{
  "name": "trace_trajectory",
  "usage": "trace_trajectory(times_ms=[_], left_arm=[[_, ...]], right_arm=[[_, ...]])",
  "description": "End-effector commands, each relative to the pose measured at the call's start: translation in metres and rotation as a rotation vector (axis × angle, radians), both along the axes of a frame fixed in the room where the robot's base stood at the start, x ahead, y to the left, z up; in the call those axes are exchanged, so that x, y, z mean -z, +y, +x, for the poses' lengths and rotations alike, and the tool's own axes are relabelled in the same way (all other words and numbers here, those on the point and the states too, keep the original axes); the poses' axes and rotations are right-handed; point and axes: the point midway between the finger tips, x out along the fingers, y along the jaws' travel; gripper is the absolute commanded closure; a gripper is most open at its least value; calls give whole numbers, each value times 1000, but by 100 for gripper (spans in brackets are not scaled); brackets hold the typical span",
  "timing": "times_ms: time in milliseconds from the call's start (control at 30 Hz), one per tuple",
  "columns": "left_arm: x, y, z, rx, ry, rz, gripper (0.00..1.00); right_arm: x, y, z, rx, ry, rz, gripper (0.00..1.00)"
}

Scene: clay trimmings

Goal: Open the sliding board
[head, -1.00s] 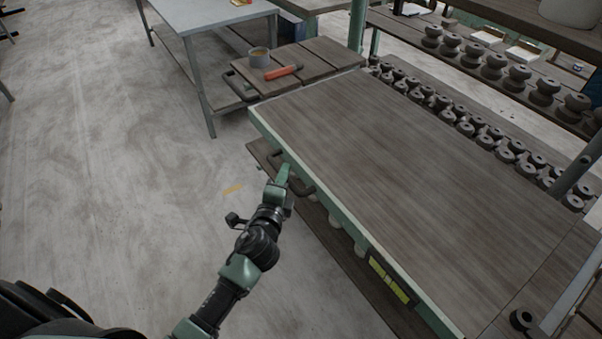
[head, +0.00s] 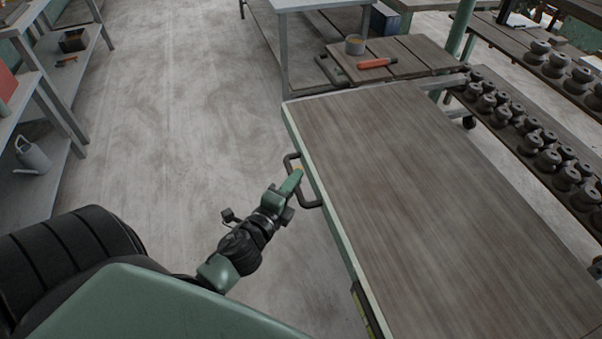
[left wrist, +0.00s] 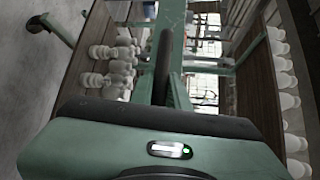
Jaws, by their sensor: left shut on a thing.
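The sliding board (head: 430,190) is a wide, brown wood-grained top with a pale green front edge. It fills the right half of the head view and juts out to the left past the plank-topped table behind it. Its black bar handle (head: 313,203) sticks out from the front edge. My left gripper (head: 297,176) is shut on this handle, with its fingers hiding the handle's middle. In the left wrist view a dark bar (left wrist: 163,65) stands upright ahead of my green gripper body. My right gripper is not in view.
A plank-topped table (head: 410,55) behind the board holds a grey cup (head: 355,45) and an orange-handled tool (head: 377,62). Several dark clay pieces (head: 520,125) line a shelf at right. A grey shelf with a watering can (head: 32,155) stands at left. Floor between is clear.

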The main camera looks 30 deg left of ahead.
Motion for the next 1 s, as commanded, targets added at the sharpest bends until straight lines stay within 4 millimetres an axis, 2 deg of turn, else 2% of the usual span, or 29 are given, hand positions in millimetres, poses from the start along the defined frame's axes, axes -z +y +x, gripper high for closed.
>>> trace_trajectory(times_ms=[200, 233, 300, 667, 767, 1000], left_arm=[[1, 0, 0, -2, 3, -1, 100], [1, 0, 0, -2, 3, -1, 81], [1, 0, 0, -2, 3, -1, 62], [1, -1, -3, -1, 1, -1, 62], [1, -3, -14, -1, 3, -2, 62], [-4, -7, -55, -3, 4, -1, 62]], right_arm=[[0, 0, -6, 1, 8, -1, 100], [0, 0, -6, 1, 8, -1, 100], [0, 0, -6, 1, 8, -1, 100], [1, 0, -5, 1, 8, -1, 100], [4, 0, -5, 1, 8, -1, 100], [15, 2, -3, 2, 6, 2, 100]])
